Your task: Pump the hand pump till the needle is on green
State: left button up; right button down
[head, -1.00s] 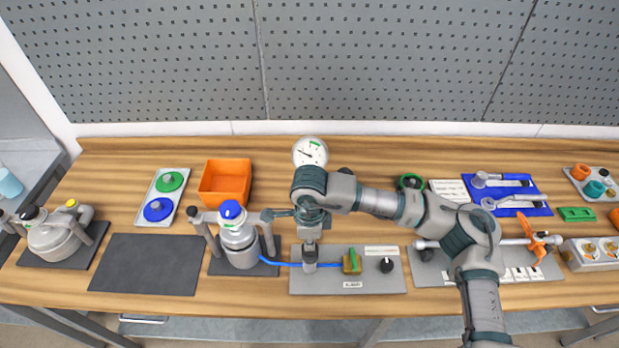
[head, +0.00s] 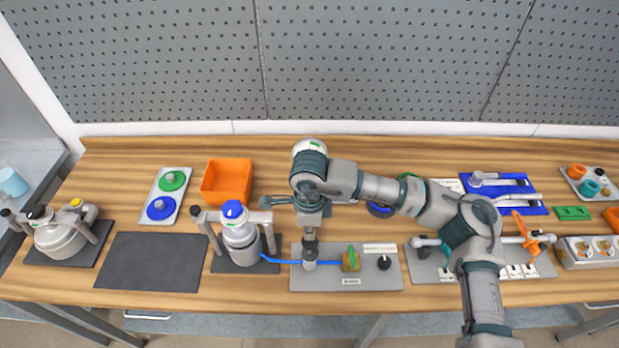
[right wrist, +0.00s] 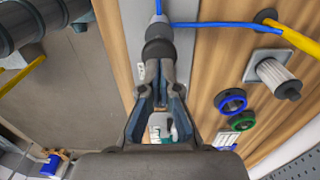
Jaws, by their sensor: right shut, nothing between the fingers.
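The hand pump (head: 310,266) is a short grey cylinder on a grey plate, with a dark top; in the right wrist view its dark round top (right wrist: 158,50) lies just beyond my fingertips. My right gripper (head: 310,228) points down over the pump, and in the right wrist view (right wrist: 160,68) its fingers are shut and empty. I cannot tell whether the tips touch the pump top. The white round gauge (head: 310,144) stands behind; my arm covers most of it. Its green mark shows at the top, but the needle is hidden. My left gripper is not in view.
A blue hose runs from the pump to a grey canister (head: 241,240) with a blue cap. A green-handled brass valve (head: 350,260) and a black knob (head: 384,262) share the pump plate. An orange bin (head: 227,180) stands behind left. A dark mat (head: 150,262) is bare.

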aim_at(310, 244)
jog(key=shift+f+b, duration=2.35)
jog(key=shift+f, duration=0.75)
jog(key=shift+r+p, duration=1.65)
jog(key=shift+r, duration=1.5)
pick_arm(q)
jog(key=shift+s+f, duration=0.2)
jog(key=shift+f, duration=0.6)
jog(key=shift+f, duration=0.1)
pick_arm(e)
jog(key=shift+f, duration=0.2)
jog(key=shift+f+b, duration=2.35)
jog(key=shift+f, duration=0.65)
jog(key=shift+r+p, duration=1.75)
jog(key=shift+r, duration=1.4)
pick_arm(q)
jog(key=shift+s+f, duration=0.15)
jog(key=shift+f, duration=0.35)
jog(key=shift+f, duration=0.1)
pick_arm(e)
jog(key=shift+f, duration=0.1)
